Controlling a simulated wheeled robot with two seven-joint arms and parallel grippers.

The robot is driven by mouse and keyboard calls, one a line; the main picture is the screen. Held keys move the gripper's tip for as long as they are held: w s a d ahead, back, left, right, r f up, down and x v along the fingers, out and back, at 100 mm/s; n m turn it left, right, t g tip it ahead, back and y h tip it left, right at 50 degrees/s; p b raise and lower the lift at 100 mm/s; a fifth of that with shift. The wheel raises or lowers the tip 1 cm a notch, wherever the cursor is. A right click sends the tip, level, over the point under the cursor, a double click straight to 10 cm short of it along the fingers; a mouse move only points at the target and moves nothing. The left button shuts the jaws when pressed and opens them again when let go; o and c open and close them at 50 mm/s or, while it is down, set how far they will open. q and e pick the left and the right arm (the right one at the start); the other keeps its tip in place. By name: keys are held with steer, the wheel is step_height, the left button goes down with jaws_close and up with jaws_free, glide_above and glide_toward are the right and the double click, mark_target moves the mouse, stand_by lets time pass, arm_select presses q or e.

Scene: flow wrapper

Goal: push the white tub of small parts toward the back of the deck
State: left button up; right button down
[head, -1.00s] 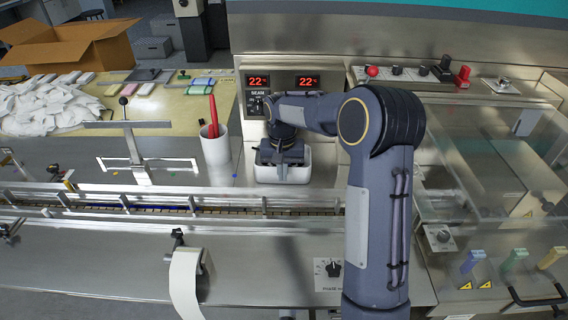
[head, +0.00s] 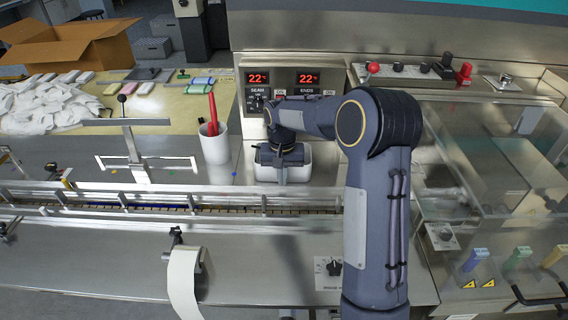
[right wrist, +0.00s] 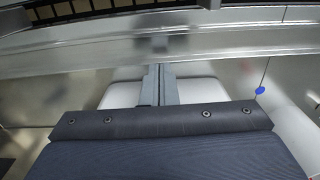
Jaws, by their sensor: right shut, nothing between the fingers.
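The white tub (head: 300,173) stands on the steel deck behind the conveyor rail, below the panel with the red displays. My right gripper (head: 282,174) is shut and empty, at the tub's near side, and it hides the tub's middle and its contents. In the right wrist view the closed fingers (right wrist: 157,77) overlap the tub's white edge (right wrist: 193,90). I cannot tell whether they touch it. My left gripper is not in view.
A white cup (head: 215,147) with a red tool stands left of the tub. The control panel (head: 285,72) rises close behind the tub. The conveyor rail (head: 130,200) runs along its near side. A blue dot (head: 234,174) lies between cup and tub.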

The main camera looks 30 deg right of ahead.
steer(key=shift+f, duration=0.4)
steer(key=shift+w, duration=0.1)
steer(key=shift+w+d+r+p, duration=0.1)
steer(key=shift+w+d+p, duration=0.9)
steer(key=shift+w, duration=0.4)
steer(key=shift+w+d+f+p, duration=0.1)
steer(key=shift+w+d+p, duration=0.65)
steer(key=shift+w+p, duration=0.55)
steer(key=shift+w+d+r+p, duration=0.1)
steer(key=shift+w+d+p, duration=0.8)
steer(key=shift+w, duration=0.65)
steer(key=shift+s+a+b, duration=0.2)
steer(key=shift+s+b, duration=0.15)
steer(key=shift+b, duration=0.1)
steer(key=shift+s+a+b, duration=0.5)
steer(key=shift+s+a, duration=0.1)
steer(key=shift+s, duration=0.35)
steer(key=shift+s+a+r+p, duration=0.15)
steer(key=shift+s+r+p, duration=0.2)
steer(key=shift+r, duration=0.4)
steer(key=shift+s+a+r+p, duration=0.15)
steer(key=shift+r+p, duration=0.35)
steer(key=shift+r, duration=0.25)
steer(key=shift+s+a+r+p, duration=0.15)
steer(key=shift+s+r+p, duration=0.2)
steer(key=shift+r, duration=0.6)
